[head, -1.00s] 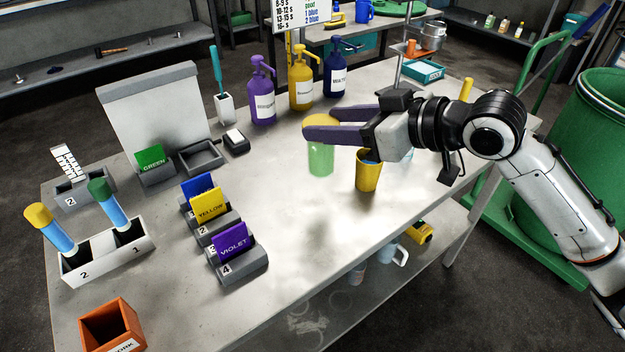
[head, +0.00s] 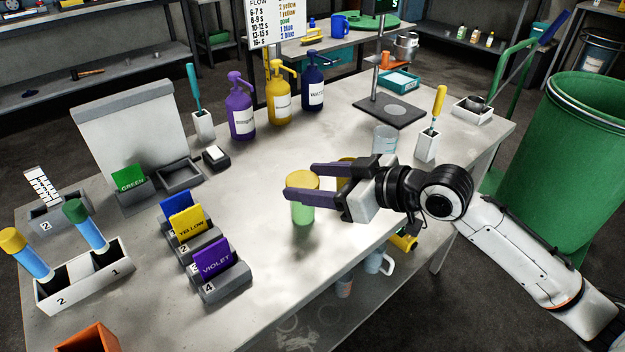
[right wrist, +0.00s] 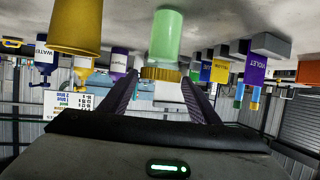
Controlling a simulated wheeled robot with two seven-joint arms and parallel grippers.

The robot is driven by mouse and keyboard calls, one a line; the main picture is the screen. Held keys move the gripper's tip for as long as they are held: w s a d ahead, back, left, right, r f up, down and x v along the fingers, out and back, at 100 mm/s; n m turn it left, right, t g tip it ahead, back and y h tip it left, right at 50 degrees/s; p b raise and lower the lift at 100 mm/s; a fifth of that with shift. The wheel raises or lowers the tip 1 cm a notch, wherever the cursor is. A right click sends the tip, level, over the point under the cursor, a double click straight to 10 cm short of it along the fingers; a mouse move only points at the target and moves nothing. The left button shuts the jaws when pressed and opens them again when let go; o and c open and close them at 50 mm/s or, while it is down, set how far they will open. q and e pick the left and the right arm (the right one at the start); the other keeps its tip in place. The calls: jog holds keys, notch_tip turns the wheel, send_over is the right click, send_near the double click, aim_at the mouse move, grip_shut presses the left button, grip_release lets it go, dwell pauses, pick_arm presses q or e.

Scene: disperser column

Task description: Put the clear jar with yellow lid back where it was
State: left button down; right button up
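The clear jar with yellow lid (head: 303,213) holds green contents and is upright over the front middle of the table. My right gripper (head: 300,181) is shut on its yellow lid, one finger on each side. The right wrist view, upside down, shows the jar (right wrist: 166,38) with its lid between the fingertips (right wrist: 160,78). I cannot tell whether its base touches the table. My left gripper is not in view.
A yellow cup (right wrist: 75,22) stands close behind the jar, mostly hidden by my gripper in the head view. Card holders (head: 226,282) are left of the jar; pump bottles (head: 241,112) stand behind. A clear beaker (head: 384,139) is behind my wrist. The front table surface (head: 300,275) is clear.

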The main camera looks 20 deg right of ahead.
jog(key=shift+o, duration=0.6)
jog(key=shift+s+d+r, duration=0.1)
jog(key=shift+s+d, duration=0.05)
jog(key=v, duration=1.1)
jog(key=shift+s+b, duration=0.25)
jog(key=shift+b, duration=0.2)
jog(key=shift+d+r, duration=0.1)
jog(key=shift+d, duration=0.05)
jog(key=shift+s, duration=0.1)
